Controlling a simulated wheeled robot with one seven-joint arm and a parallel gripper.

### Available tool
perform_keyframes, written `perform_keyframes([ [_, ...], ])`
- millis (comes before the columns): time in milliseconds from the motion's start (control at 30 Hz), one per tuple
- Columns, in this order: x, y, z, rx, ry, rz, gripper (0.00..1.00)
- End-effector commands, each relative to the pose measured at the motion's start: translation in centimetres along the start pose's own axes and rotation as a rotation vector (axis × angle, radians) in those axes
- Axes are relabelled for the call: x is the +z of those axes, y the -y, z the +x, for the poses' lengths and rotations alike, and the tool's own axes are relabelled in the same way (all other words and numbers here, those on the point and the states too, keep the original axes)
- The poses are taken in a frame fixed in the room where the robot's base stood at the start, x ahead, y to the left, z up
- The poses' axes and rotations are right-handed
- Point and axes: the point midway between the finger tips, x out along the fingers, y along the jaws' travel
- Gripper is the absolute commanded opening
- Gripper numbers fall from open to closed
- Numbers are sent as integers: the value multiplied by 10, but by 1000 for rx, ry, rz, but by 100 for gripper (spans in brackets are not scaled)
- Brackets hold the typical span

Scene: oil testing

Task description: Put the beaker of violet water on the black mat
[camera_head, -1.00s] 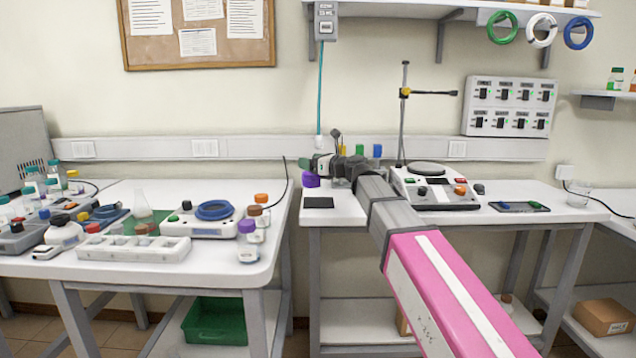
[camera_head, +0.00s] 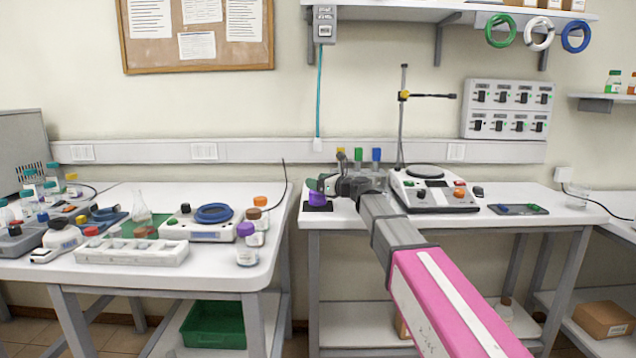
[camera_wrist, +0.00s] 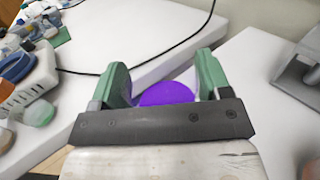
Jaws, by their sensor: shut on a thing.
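The beaker of violet water (camera_head: 317,199) is at the black mat (camera_head: 307,208) near the left end of the right-hand table. The mat shows around its lower part; I cannot tell whether its base touches the mat. My gripper (camera_head: 320,186) is shut on the beaker. In the wrist view, the violet water (camera_wrist: 166,93) shows between the two green fingers of my gripper (camera_wrist: 164,78). The gripper body hides the beaker's near side and the mat there.
A hot plate (camera_head: 433,190) with a stand behind it is right of my gripper. Coloured-topped containers (camera_head: 358,160) stand at the back of the table. A gap separates this table from the crowded left table (camera_head: 215,270). A dark tray (camera_head: 518,209) lies farther right.

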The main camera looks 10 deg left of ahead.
Motion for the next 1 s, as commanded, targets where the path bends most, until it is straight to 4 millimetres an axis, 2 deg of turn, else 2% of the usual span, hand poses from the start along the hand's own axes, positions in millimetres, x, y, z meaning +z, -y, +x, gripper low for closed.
perform_keyframes([
  [167, -2, 0, 0, 0, 0, 1, 23],
  [200, -3, 0, 0, 0, 0, 1, 77],
  [267, -2, 0, 0, 0, 0, 0, 96],
  [633, 1, 0, 0, 0, 0, 0, 96],
  [767, 0, -2, -18, 0, 0, 0, 96],
  [1000, 0, -2, -66, -2, 0, 0, 96],
])
